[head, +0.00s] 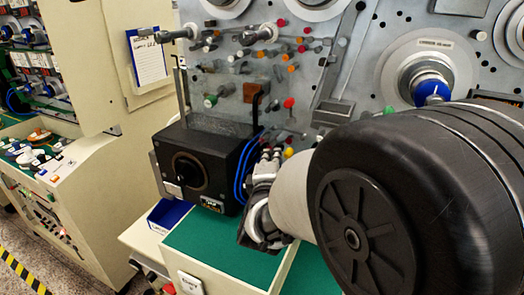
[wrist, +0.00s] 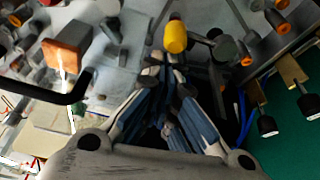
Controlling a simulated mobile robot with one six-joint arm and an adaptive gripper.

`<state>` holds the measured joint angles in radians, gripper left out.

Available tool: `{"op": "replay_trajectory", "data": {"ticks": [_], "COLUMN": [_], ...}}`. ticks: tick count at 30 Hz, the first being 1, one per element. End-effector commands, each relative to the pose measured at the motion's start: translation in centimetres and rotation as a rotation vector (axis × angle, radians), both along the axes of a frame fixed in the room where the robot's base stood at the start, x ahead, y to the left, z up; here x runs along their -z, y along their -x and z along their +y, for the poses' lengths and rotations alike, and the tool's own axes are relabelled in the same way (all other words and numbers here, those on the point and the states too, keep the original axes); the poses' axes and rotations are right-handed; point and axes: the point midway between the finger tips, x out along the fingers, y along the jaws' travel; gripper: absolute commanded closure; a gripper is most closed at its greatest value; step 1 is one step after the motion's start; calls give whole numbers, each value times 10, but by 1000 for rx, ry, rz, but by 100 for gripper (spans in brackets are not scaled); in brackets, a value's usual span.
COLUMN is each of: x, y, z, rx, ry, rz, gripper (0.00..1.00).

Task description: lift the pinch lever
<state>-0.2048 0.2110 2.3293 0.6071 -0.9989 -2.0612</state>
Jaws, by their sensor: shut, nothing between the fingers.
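No part in view is labelled as the pinch lever, so I cannot tell for sure which it is. In the head view my gripper (head: 272,157) is in front of the panel, partly hidden by my arm.
A black box (head: 205,165) with a round dial and blue cables stands left of my gripper. A black bent rod (wrist: 60,94) and an orange-brown block (wrist: 66,44) are on the left in the wrist view. A green work surface (head: 225,245) lies below. Several knobs crowd the panel.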

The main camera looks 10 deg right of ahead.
Motion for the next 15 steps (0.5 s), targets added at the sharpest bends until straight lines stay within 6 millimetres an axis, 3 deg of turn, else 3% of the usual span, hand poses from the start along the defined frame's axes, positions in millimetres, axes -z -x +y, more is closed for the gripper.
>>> {"op": "replay_trajectory", "data": {"ticks": [8,15], "x": [1,-2], "y": [4,39], "z": [2,14], "rx": [-1,-4], "ry": [1,1], "rz": [1,0], "gripper": [100,100]}}
